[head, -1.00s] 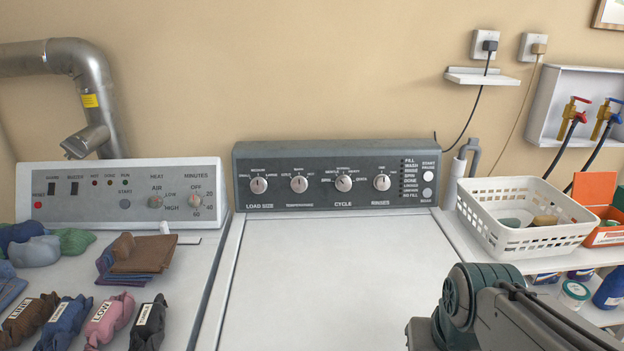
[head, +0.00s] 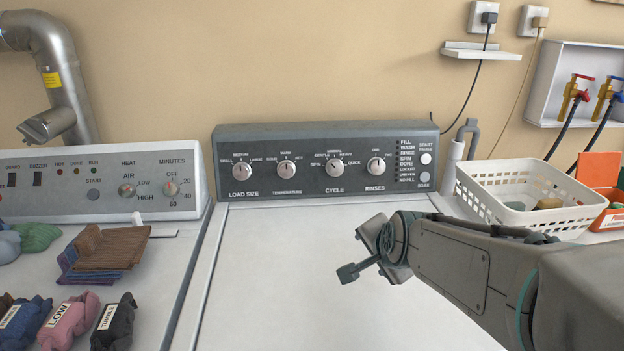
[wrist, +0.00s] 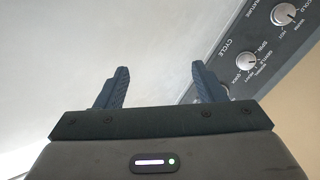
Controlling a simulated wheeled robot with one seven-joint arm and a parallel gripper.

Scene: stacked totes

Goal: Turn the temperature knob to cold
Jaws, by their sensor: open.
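The temperature knob (head: 287,170) is the second dial from the left on the dark washer panel (head: 395,140). Its marks read cold at left, warm at top and hot at right, and its pointer looks roughly upright, toward warm. In the wrist view the temperature knob (wrist: 284,14) shows at the top right corner. My gripper (head: 352,258) is over the washer lid, in front of and to the right of the knob, apart from the panel. In the wrist view its two fingers (wrist: 160,88) are spread with nothing between them.
Load size (head: 242,171), cycle (head: 335,168) and rinses (head: 376,166) knobs flank the temperature knob. A dryer panel (head: 110,180) and cloth bundles stand left. A white basket (head: 490,200) stands right. The washer lid (head: 260,280) is clear.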

